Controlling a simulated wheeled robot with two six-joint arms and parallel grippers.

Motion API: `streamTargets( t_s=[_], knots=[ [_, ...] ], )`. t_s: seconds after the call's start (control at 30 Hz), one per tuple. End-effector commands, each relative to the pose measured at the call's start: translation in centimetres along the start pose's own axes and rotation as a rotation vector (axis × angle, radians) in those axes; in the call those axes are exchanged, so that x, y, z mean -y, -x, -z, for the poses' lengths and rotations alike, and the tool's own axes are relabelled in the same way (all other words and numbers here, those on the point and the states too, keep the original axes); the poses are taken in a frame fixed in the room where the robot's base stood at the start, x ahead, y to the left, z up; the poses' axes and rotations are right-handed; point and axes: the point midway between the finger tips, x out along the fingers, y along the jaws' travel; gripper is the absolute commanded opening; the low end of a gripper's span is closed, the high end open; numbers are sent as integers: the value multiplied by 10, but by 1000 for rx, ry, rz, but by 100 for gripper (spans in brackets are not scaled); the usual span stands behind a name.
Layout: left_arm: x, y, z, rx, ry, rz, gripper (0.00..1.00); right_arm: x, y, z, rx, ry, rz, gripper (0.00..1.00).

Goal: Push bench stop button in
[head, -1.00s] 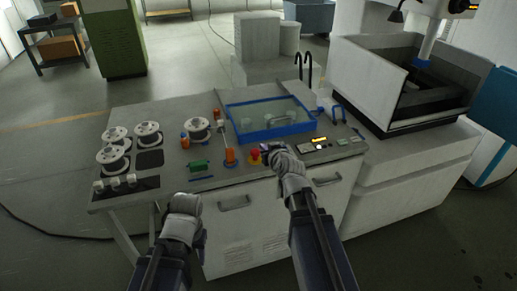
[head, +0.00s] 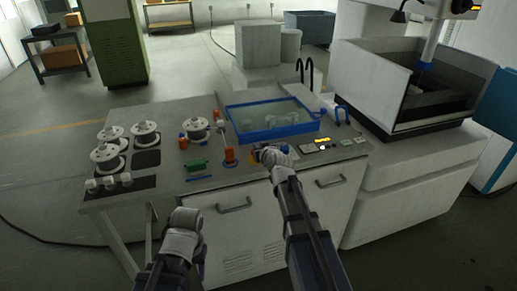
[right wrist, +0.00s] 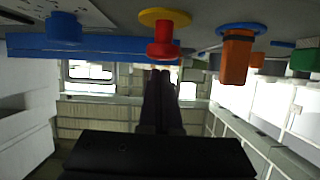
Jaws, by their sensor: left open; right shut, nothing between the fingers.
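The red stop button (right wrist: 163,45) on its yellow base (right wrist: 165,17) shows in the right wrist view, where the bench appears upside down. My right gripper (right wrist: 161,73) is shut and empty, its fingertips close to the red knob; I cannot tell whether they touch. In the head view my right gripper (head: 259,154) is over the button's place on the bench front and hides most of it; part of the yellow base (head: 252,159) shows. My left gripper (head: 184,216) is open and empty, low in front of the bench.
A blue-framed tray (head: 272,137) lies behind the button. An orange post (head: 229,156) and a green block (head: 197,166) are left of it, with white spools (head: 145,134) further left. A lit display panel (head: 322,142) is to the right. A large machine (head: 410,85) stands right.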

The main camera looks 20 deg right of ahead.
Motion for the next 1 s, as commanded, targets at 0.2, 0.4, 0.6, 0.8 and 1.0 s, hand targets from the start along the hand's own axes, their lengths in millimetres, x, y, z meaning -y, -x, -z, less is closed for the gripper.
streamTargets(
  t_s=[0.2,0.4,0.6,0.8,1.0],
  knots=[
    [0,-5,0,0,0,0,50,0,-1,-5,0,0,0,0],
    [0,-5,0,0,0,0,50,0,-1,-5,0,0,0,0],
    [-2,-20,1,0,0,0,50,0,-6,-19,0,0,0,0],
    [-3,-28,2,0,0,0,50,0,-8,-28,5,1,1,0],
    [-3,-27,2,0,0,0,50,0,-8,-28,6,3,1,0]
  ],
)
